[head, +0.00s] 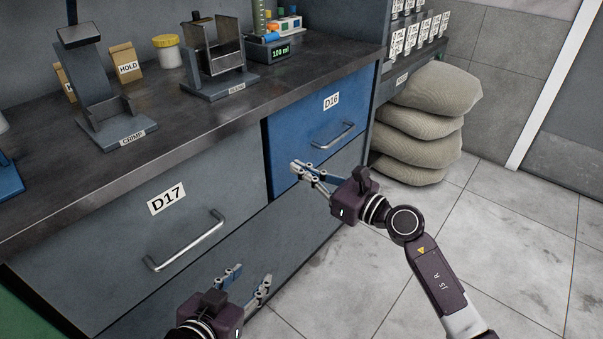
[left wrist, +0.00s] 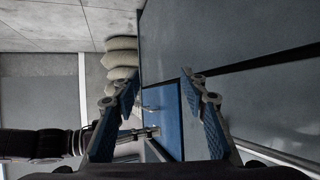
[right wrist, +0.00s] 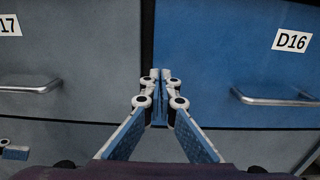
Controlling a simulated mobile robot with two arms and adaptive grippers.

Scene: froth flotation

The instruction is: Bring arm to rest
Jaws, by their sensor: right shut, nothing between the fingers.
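My right gripper (head: 299,168) is shut and empty in front of the cabinet, just below and left of the handle of the blue drawer D16 (head: 300,125). In the right wrist view its fingertips (right wrist: 161,76) meet at the seam between the grey and blue drawers. My left gripper (head: 249,279) is open and empty, low in front of the grey drawer D17 (head: 110,230). In the left wrist view its two fingers (left wrist: 163,90) stand wide apart with nothing between them. Both drawers look closed.
The dark countertop (head: 170,115) holds a crimp stand (head: 95,85), a blend stand (head: 212,60), a yellow-lidded jar (head: 167,52) and a digital display unit (head: 280,52). Stacked sacks (head: 430,90) stand right of the cabinet. The tiled floor (head: 500,235) to the right is clear.

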